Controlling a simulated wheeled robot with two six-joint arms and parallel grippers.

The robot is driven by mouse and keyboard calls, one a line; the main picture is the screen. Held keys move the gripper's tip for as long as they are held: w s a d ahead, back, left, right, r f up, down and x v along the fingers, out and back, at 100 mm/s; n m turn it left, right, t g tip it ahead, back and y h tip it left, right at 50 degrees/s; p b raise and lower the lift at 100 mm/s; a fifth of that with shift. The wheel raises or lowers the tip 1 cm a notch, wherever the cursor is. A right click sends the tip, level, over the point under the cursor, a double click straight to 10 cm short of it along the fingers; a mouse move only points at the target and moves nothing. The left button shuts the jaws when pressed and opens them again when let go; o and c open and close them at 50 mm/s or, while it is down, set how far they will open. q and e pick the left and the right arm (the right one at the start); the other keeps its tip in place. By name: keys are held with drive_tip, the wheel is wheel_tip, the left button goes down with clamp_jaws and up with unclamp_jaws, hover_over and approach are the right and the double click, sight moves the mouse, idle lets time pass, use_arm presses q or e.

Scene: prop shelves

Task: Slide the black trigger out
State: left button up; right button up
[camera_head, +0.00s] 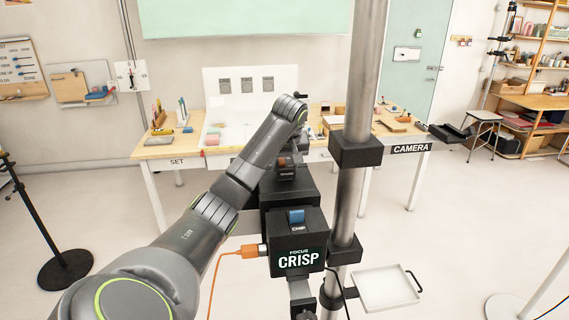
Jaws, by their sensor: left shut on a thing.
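My left arm comes in from the lower left and reaches up over a black camera rig. Its wrist end, with my left gripper (298,100), is beside the metal pole. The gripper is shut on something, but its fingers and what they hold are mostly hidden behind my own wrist. A small black tip shows just there; I cannot tell whether it is the black trigger. The black rig box (297,245) reads "FOCUS CRISP" and has a blue switch (296,216) on top. A small reddish-brown switch (283,162) sits on the part behind. My right gripper is not in view.
The thick metal pole (359,100) stands close to the right of my wrist. An orange cable (225,252) plugs into the box's left side. A white tray (385,289) is at lower right. Behind is a workbench (160,152) marked SET and CAMERA. A stand (64,268) is at left.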

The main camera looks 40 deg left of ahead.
sight(286, 168)
use_arm(q)
drive_tip(key=shift+s+d, duration=1.1)
drive_tip(key=shift+d, duration=0.3)
idle(1.5)
idle(0.8)
